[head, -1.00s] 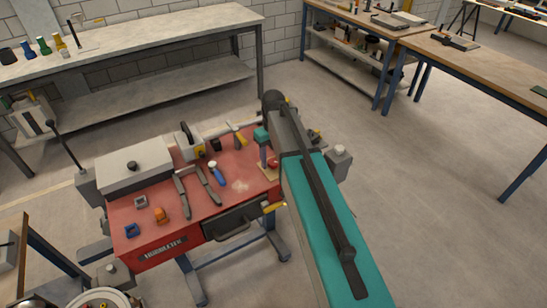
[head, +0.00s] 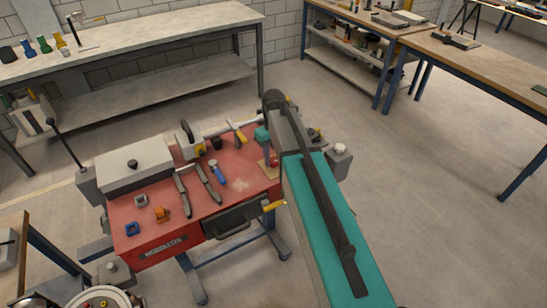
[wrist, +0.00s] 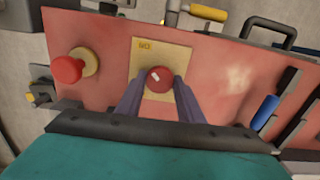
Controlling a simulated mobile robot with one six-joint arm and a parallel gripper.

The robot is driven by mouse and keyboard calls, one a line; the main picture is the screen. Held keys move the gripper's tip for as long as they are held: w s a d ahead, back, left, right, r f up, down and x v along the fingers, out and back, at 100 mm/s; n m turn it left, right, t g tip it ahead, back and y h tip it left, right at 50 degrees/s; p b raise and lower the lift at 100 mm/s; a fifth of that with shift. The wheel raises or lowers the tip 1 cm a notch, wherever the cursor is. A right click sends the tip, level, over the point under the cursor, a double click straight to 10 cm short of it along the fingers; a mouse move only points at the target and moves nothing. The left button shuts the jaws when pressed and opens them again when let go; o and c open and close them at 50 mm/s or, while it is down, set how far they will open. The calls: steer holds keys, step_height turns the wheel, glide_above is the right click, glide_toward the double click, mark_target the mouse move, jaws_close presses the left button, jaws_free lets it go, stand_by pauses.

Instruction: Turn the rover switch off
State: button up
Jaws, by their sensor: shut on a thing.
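The switch is a round red knob (wrist: 158,73) with a short white mark, on a tan plate (wrist: 143,60) with a small label too small to read. The white mark is slanted. My gripper (wrist: 160,86) comes from below in the wrist view, one finger on each side of the knob, shut on it. In the head view the tan plate (head: 266,171) shows at the right end of the red bench top, largely behind my arm, and my fingertips are mostly hidden there.
A red mushroom button (wrist: 68,69) on a yellowish base stands left of the plate in the wrist view. On the red bench top (head: 150,196) lie a blue-handled tool (head: 217,173), dark-handled tools, an orange piece (head: 162,214) and a blue piece (head: 132,229). A grey box (head: 133,165) stands at left.

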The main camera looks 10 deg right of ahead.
steer(key=n+b, duration=0.1)
steer(key=n, duration=0.3)
steer(key=shift+n, duration=0.3)
steer(key=n, duration=0.4)
steer(key=shift+b, duration=0.4)
steer(key=n, duration=0.4)
steer(key=shift+n, duration=0.4)
steer(key=n, duration=0.4)
steer(key=shift+b, duration=0.4)
steer(key=o, duration=1.1)
steer(key=shift+c, duration=0.2)
steer(key=shift+r, duration=0.2)
